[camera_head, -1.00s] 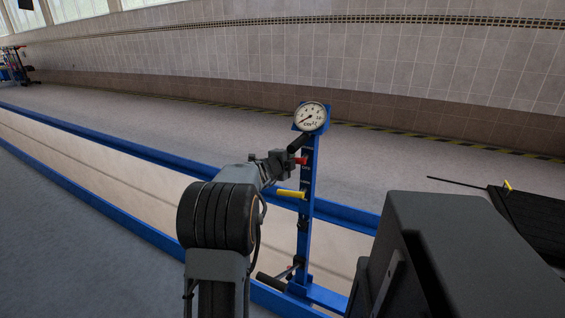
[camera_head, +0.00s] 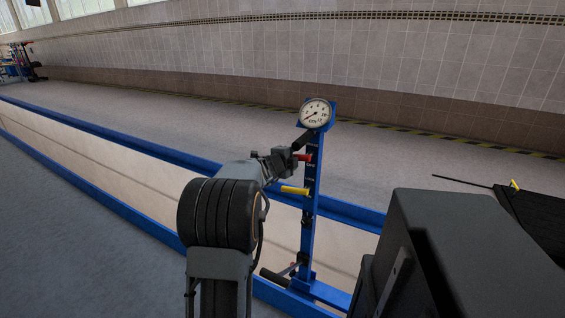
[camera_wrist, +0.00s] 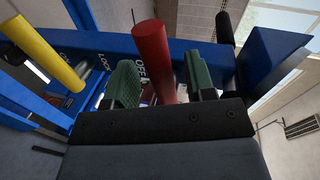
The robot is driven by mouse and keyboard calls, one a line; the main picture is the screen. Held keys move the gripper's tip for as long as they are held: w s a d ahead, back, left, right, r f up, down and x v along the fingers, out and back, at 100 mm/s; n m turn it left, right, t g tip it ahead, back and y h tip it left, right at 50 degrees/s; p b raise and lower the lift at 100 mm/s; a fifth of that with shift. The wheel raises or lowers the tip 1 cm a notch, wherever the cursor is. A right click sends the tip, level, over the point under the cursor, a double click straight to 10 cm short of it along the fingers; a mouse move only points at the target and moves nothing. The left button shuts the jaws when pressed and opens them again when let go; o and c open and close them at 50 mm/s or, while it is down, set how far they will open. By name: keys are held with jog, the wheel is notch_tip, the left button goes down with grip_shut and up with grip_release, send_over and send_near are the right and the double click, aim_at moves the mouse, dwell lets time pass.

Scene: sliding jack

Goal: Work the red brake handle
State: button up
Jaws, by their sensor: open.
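The red brake handle (camera_wrist: 150,58) stands between the two green finger pads of my gripper (camera_wrist: 163,80) in the wrist view. The jaws are open, with a visible gap between the handle and each pad. In the head view the red handle (camera_head: 303,157) sticks out from the blue jack post (camera_head: 309,215), and my gripper (camera_head: 291,158) is at it. The handle's lower end is hidden behind the gripper body in the wrist view.
A yellow handle (camera_wrist: 42,52) is left of the gripper, near LOCK lettering; it sits below the red one in the head view (camera_head: 295,190). A round gauge (camera_head: 316,113) tops the post. Blue rails (camera_head: 120,150) edge the pit.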

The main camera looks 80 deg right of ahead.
jog(key=p+v, duration=0.2)
jog(key=v, duration=1)
jog(key=shift+a, duration=0.4)
jog(key=shift+w+r, duration=0.1)
jog(key=shift+r, duration=0.05)
